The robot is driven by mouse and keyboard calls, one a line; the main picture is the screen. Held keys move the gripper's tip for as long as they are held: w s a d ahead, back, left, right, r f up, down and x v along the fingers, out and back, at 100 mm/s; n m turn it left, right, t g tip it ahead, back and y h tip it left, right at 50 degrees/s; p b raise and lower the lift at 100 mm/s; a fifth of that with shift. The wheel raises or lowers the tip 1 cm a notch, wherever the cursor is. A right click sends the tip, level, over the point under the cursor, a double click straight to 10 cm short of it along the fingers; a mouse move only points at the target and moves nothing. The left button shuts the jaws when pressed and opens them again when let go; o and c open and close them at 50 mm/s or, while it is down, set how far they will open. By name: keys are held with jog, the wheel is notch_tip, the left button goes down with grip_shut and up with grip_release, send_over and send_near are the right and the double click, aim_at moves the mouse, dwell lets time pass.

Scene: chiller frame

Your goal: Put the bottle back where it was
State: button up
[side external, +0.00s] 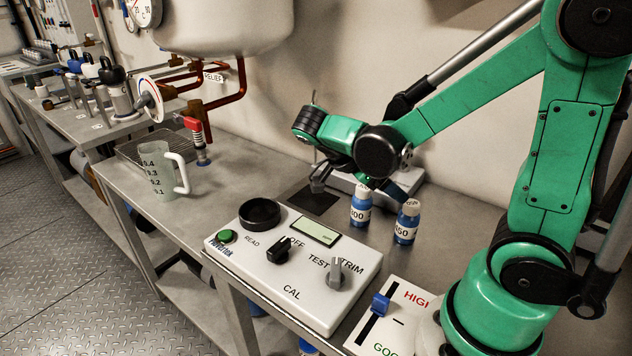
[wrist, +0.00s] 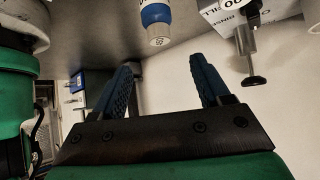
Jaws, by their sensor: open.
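Two small blue bottles with white caps stand upright on the steel bench. The left bottle (side external: 361,206) has a label ending in "00". The right bottle (side external: 406,222) has a label ending in "50". My gripper (side external: 386,186) is just above and behind them, partly hidden by my arm. In the wrist view my gripper (wrist: 163,62) has its blue fingers apart, with nothing between them.
A white meter box (side external: 290,268) with a dark round well (side external: 259,213) stands in front. A dark square mat (side external: 313,200) lies left of the bottles. A white rinse unit (wrist: 231,14) with a tap is close by. A measuring jug (side external: 158,177) stands left.

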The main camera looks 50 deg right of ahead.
jog(key=w+a+r+n+t+y, duration=0.1)
jog(key=w+a+n+t+y, duration=0.2)
jog(key=n, duration=0.9)
jog(key=w+a+r+n+t+y, duration=0.1)
jog(key=w+a+n+t+y, duration=0.2)
jog(key=a+n+t, duration=0.5)
jog(key=shift+n+t+y, duration=0.7)
jog(key=shift+n+y, duration=0.2)
jog(key=shift+n, duration=1.4)
